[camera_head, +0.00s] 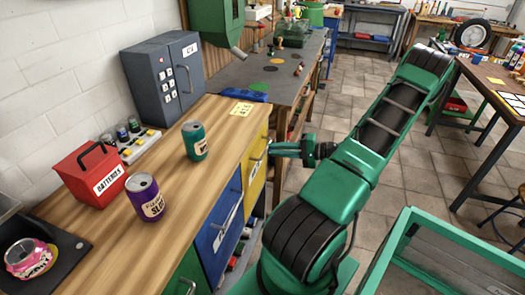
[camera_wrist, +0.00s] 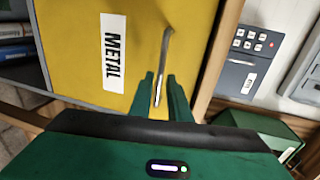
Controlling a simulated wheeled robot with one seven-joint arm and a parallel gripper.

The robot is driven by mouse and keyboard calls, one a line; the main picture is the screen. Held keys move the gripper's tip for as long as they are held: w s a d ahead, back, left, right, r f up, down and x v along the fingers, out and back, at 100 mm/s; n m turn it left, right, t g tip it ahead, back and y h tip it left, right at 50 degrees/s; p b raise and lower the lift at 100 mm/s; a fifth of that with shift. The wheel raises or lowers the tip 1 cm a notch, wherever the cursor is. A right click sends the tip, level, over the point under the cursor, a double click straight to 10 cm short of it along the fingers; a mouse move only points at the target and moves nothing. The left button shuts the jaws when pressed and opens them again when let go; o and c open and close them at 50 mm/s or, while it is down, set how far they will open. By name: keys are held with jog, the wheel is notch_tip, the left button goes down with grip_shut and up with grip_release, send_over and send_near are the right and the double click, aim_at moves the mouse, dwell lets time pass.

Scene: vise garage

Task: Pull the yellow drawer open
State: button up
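The yellow drawer (camera_head: 254,172) is at the far end of the wooden workbench's front. Its front looks flush with the bench. In the wrist view the yellow front (camera_wrist: 70,40) fills the upper left, with a white METAL label and a silver bar handle (camera_wrist: 166,50). My gripper (camera_head: 273,150) is at the handle from the right in the head view. In the wrist view my gripper's green fingers (camera_wrist: 160,76) stand on either side of the handle, with slim gaps showing. The gripper looks open around the handle; contact cannot be told.
The wooden workbench (camera_head: 105,225) carries a green can (camera_head: 195,141), a purple can (camera_head: 145,196) and a red battery box (camera_head: 91,176). A blue drawer (camera_head: 221,226) is beside the yellow one. A green-framed cart (camera_head: 400,235) stands at right; tiled floor (camera_head: 420,165) lies between.

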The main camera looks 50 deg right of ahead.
aim_at(266, 148)
jog(key=shift+x, duration=2.4)
